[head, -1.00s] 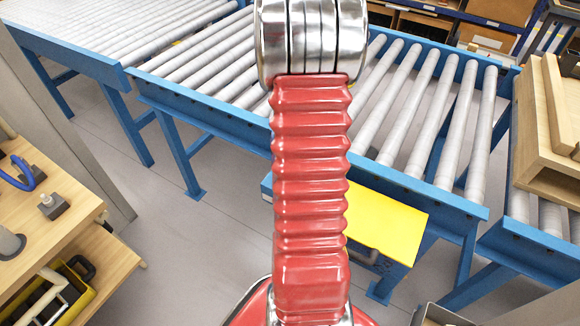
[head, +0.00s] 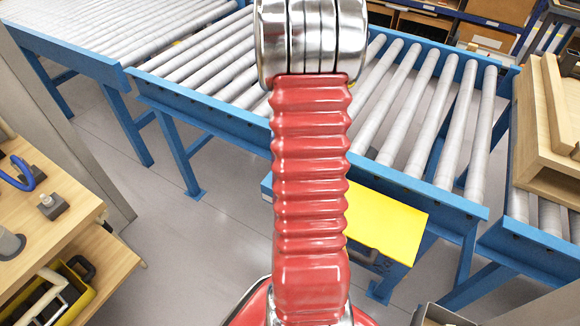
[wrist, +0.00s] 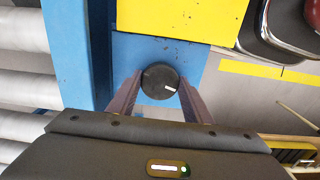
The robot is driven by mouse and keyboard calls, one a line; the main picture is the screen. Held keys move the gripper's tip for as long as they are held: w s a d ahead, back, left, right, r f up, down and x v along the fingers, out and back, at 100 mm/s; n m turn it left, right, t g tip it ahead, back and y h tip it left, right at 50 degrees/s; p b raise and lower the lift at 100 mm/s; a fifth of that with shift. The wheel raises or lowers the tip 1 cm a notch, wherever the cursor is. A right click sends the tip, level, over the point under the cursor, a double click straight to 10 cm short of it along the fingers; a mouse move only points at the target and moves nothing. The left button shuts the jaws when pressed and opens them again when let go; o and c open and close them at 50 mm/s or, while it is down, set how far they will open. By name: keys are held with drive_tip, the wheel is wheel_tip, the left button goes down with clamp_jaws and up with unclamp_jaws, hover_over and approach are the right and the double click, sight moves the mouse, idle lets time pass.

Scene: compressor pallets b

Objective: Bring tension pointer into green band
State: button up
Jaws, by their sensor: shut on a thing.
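In the wrist view my gripper (wrist: 160,97) is shut on a round black knob (wrist: 157,78), with one finger on each side of it. The knob carries a short white mark pointing right and slightly down. It sits on a blue panel (wrist: 128,52) beside the blue conveyor frame. A yellow cover (wrist: 184,16) lies beyond the knob; it also shows in the head view (head: 388,228). No tension pointer or green band can be made out in either view. In the head view my arm hides the middle, and my gripper is not visible there.
Blue-framed roller conveyors (head: 330,170) cross the head view. A wooden pallet (head: 550,130) rests on the rollers at the right. A wooden bench (head: 50,225) with fittings and a yellow bin (head: 82,292) stands at the left. Bare floor lies between bench and conveyor.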

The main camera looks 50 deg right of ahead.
drive_tip(key=shift+m, duration=0.3)
drive_tip(key=m, duration=0.5)
drive_tip(key=shift+m, duration=0.3)
drive_tip(key=m, duration=0.5)
drive_tip(key=shift+m, duration=0.3)
drive_tip(key=o, duration=1.1)
drive_tip(key=shift+c, duration=0.2)
